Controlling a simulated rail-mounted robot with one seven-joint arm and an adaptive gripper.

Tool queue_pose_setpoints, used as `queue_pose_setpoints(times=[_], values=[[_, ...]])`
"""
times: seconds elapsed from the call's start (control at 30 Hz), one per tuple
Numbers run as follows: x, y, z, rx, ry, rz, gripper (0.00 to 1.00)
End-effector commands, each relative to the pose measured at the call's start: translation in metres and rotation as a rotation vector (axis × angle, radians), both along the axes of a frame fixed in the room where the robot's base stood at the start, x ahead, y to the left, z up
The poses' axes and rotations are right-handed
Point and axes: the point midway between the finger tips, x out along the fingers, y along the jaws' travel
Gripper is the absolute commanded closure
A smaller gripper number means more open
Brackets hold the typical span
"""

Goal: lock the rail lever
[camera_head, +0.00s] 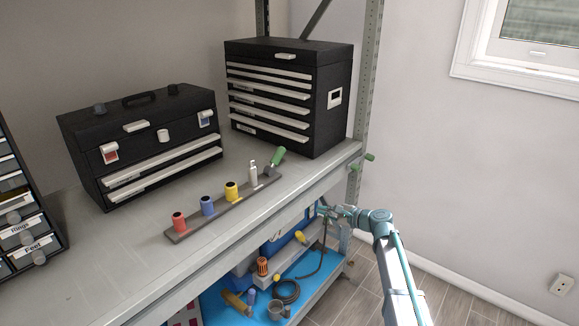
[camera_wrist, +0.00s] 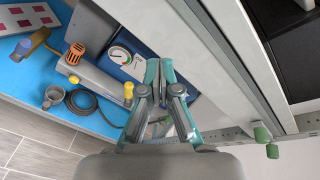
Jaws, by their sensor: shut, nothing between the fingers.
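A grey rail (camera_head: 218,213) lies on the upper shelf, with red, blue, yellow and white pieces along it. A green-handled lever (camera_head: 278,156) stands tilted at its right end. Two green knobs (camera_head: 369,157) stick out from the rack's right post; they also show in the wrist view (camera_wrist: 262,134). Which of these green parts is the rail lever I cannot tell for sure. My gripper (camera_head: 321,209) is below the upper shelf's front edge, apart from both. In the wrist view my gripper (camera_wrist: 159,76) is shut and empty, left of the green knobs.
Two black toolboxes (camera_head: 330,118) (camera_head: 85,136) stand behind the rail. The blue lower shelf (camera_head: 216,308) holds a hose (camera_head: 286,291), a grey cup (camera_head: 277,310) and several tools. The shelf edge (camera_head: 210,262) is close above my gripper. The floor at right is clear.

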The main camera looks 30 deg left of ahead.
Motion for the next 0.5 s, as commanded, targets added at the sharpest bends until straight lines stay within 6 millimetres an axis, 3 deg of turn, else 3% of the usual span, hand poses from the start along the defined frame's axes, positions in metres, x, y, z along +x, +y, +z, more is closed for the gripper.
queue_pose_setpoints(times=[0.03, 0.1, 0.2, 0.33, 0.5], values=[[0.010, 0.015, 0.025, 0.049, 0.005, -0.002, 1.00], [0.017, 0.029, 0.056, 0.109, 0.022, -0.009, 1.00], [0.022, 0.044, 0.093, 0.179, 0.042, -0.011, 1.00], [0.025, 0.056, 0.123, 0.238, 0.062, -0.011, 1.00], [0.030, 0.061, 0.136, 0.270, 0.062, -0.014, 1.00]])
